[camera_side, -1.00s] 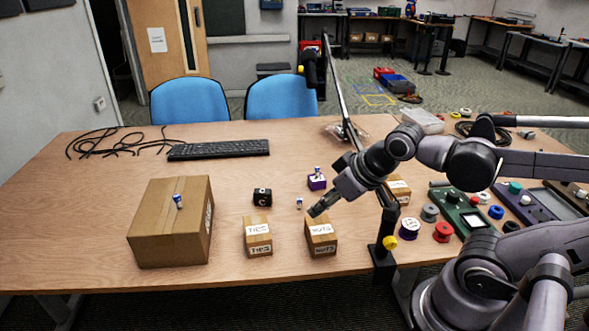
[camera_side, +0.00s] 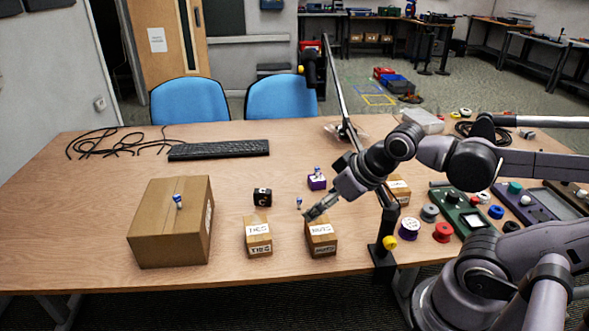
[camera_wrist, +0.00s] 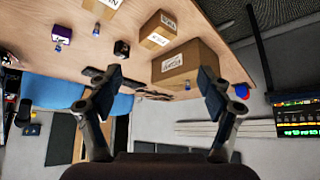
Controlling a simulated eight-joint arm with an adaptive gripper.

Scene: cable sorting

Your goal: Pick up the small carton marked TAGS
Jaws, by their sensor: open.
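No label clearly reads TAGS. One small carton (camera_side: 397,191) at the right, partly behind the stand, has a label too small to read. Another small carton (camera_side: 258,236) seems marked TIES. A third small carton (camera_side: 321,239) has a label that looks like NUTS. My gripper (camera_side: 308,214) is just above the back of this third carton; I cannot tell whether they touch. In the wrist view, my gripper (camera_wrist: 158,80) has its fingers spread with nothing between the tips. A small carton (camera_wrist: 158,31) with a blurred label lies beyond them there.
A large carton (camera_side: 160,235) with a small blue-and-white item on top stands at the left. A black cube (camera_side: 262,197) and a purple block (camera_side: 316,182) lie behind the small cartons. A black stand (camera_side: 383,250) rises at the table's front edge.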

